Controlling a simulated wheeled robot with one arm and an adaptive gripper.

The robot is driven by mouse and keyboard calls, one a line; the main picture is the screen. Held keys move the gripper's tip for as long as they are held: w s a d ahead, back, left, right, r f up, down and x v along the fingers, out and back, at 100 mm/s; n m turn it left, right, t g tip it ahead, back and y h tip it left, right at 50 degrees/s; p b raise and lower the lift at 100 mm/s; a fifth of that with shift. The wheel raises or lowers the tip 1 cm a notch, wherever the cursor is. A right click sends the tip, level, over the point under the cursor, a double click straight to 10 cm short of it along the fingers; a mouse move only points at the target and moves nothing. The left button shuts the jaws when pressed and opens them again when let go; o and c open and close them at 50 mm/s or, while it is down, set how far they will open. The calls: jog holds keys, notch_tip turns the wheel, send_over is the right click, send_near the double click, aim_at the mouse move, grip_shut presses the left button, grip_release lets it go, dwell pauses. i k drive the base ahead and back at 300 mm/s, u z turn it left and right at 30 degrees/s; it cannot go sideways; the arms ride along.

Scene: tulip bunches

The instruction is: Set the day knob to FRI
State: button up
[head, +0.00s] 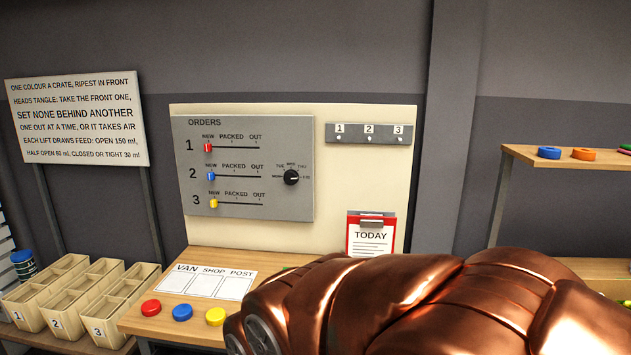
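The day knob (291,177) is a small round black knob on the right part of the grey orders panel (250,125). Small day labels stand in an arc around it, with FRI at its right side. A small light mark shows on the knob's face, but it is too small to read surely which day it points at. Nothing touches the knob. My copper-coloured arm fills the lower right of the head view. My gripper cannot be seen in this view.
Red (208,147), blue (211,176) and yellow (214,203) sliders sit at NEW. A red TODAY clipboard (371,234) hangs below right. The wooden bench (200,258) holds coloured discs. Crates (65,300) stand left, a shelf (575,163) right. The space before the panel looks clear.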

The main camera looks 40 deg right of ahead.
aim_at(291, 177)
jog(key=z, duration=1.05)
jog(key=i, duration=0.45)
jog(key=u, duration=2.25)
